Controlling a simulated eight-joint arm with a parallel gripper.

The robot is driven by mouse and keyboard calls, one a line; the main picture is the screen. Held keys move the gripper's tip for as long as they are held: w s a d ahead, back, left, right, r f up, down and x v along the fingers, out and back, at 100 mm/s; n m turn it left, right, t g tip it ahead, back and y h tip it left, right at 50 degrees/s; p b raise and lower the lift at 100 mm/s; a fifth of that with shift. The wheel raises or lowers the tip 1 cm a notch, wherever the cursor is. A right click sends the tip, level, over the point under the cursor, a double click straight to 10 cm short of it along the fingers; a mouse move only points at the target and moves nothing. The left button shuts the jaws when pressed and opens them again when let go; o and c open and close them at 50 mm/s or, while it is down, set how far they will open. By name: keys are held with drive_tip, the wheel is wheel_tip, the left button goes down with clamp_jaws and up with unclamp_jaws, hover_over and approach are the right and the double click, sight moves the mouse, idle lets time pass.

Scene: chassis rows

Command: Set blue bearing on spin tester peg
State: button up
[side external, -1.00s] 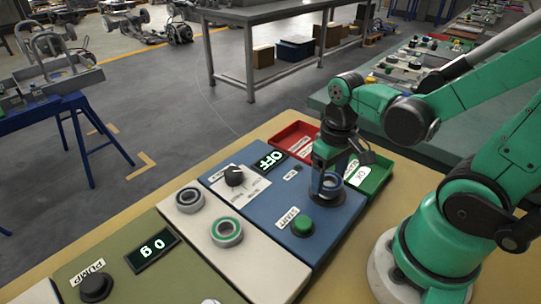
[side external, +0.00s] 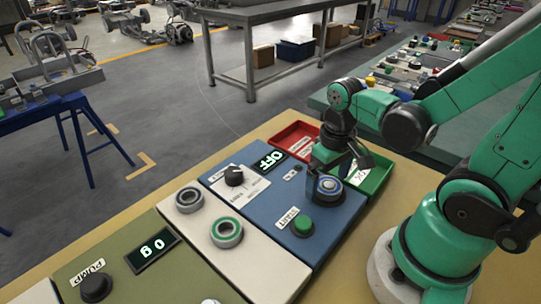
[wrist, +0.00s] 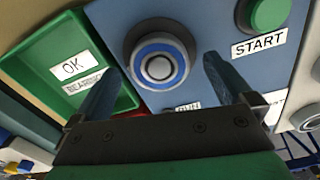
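The blue bearing (side external: 329,186), a metal ring with a blue band, sits on the spin tester (side external: 259,192), the blue panel. In the wrist view the bearing (wrist: 158,46) lies flat around a round metal centre that looks like the peg top (wrist: 158,68). Whether it is fully seated I cannot tell. My gripper (side external: 320,172) is close by it, partly covering its left side in the side view. In the wrist view my two fingers (wrist: 162,68) stand apart, one on each side of the bearing, with gaps showing. The tester display (side external: 271,160) reads OFF.
A green START button (side external: 303,224) is in front of the bearing. A green OK tray (side external: 378,178) and a red tray (side external: 294,136) lie behind. A green-banded bearing (side external: 227,232) and a grey bearing (side external: 189,199) rest on the white panel to the left.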

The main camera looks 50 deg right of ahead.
drive_tip(key=shift+r, duration=0.1)
drive_tip(key=shift+r, duration=2.7)
wheel_tip(320, 180, up, 7)
drive_tip(key=w+a+f+n+t, duration=0.2)
drive_tip(key=w+a+f+t, duration=0.1)
drive_tip(key=w+t, duration=0.3)
drive_tip(key=shift+w+a+f+t, duration=0.2)
drive_tip(key=shift+a+t, duration=0.35)
drive_tip(key=shift+t, duration=0.05)
